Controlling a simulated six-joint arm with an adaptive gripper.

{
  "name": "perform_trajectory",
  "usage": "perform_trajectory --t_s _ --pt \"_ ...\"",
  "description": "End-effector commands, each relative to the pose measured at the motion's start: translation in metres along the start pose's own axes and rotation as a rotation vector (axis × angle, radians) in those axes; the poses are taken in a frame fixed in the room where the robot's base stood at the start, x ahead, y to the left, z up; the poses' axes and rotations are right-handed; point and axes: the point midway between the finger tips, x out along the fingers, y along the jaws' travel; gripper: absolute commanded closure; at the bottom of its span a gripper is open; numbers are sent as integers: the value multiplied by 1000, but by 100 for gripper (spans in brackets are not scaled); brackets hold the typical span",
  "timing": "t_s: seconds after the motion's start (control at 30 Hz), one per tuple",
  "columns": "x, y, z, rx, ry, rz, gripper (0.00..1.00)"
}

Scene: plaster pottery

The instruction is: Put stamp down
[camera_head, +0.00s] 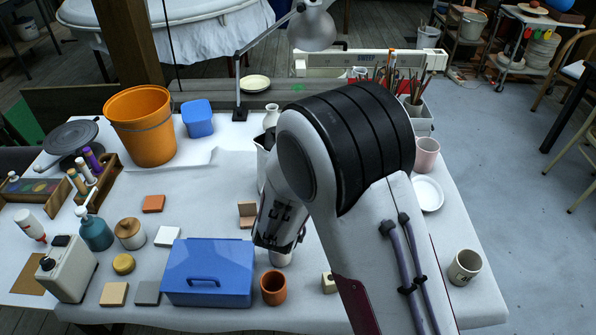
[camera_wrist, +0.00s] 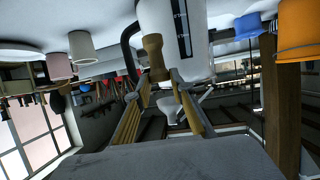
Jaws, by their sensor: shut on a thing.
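The stamp (camera_wrist: 153,50) is a small brown, wood-like piece with a wider end and a narrower neck. It is between the fingertips of my gripper (camera_wrist: 161,78) in the wrist view, which is turned upside down. The two yellowish-brown fingers are shut on it. The pale jug with dark markings (camera_wrist: 182,35) stands close behind the stamp in that view; I cannot tell whether they touch. In the head view my arm covers the middle of the table, and I cannot make out the fingertips or the stamp.
A blue box (camera_head: 208,272) and a terracotta cup (camera_head: 273,288) stand at the front. An orange bucket (camera_head: 141,128) and a blue tub (camera_head: 198,118) stand at the back left. Pink (camera_head: 426,155) and grey (camera_head: 464,267) cups stand on the right. Small blocks lie left of my arm.

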Motion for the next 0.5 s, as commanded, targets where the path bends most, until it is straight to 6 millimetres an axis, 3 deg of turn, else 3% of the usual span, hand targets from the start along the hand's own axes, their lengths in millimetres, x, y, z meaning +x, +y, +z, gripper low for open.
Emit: perform_trajectory --t_s 0.23,0.5 --pt "-2 -3 13 41 0 100 94" --pt "-8 6 27 97 0 234 94"
